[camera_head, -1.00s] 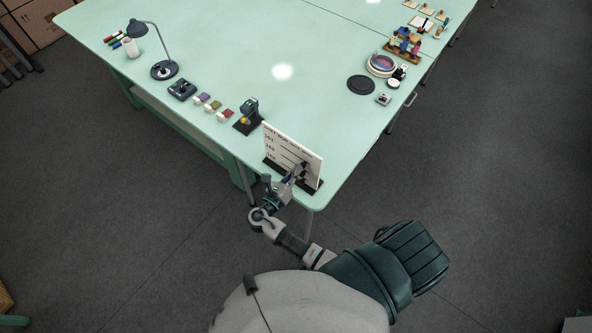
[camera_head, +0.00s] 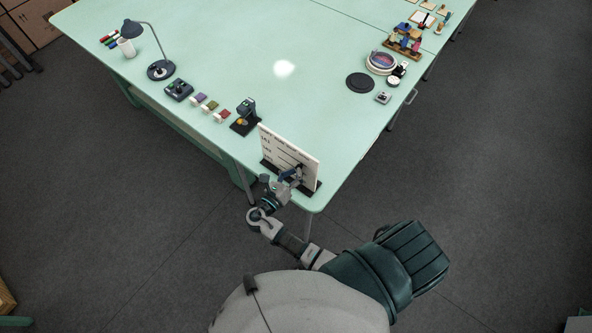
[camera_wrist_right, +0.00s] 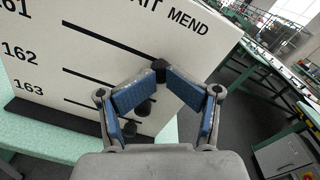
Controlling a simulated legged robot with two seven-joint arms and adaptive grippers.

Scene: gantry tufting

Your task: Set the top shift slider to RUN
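An upright white board (camera_head: 283,151) stands in a dark base at the table's near corner. In the right wrist view, the board (camera_wrist_right: 100,55) shows rows 161, 162 and 163, each with a black slot, and MEND heads the right column. The top slider knob (camera_wrist_right: 159,68) is at the right end of its slot, below MEND. The RUN heading is not readable here. My right gripper (camera_head: 296,172) is at the board's front; in the wrist view its blue-padded fingertips (camera_wrist_right: 161,74) meet around the top knob. Two lower knobs (camera_wrist_right: 145,107) (camera_wrist_right: 128,129) show between its fingers. My left gripper is out of view.
Left of the board on the pale green table (camera_head: 240,60) are a small dark device (camera_head: 245,113), coloured blocks (camera_head: 211,104) and a lamp (camera_head: 160,70). A dark disc (camera_head: 360,83) and round tins (camera_head: 381,63) lie at the right. The table's middle is clear.

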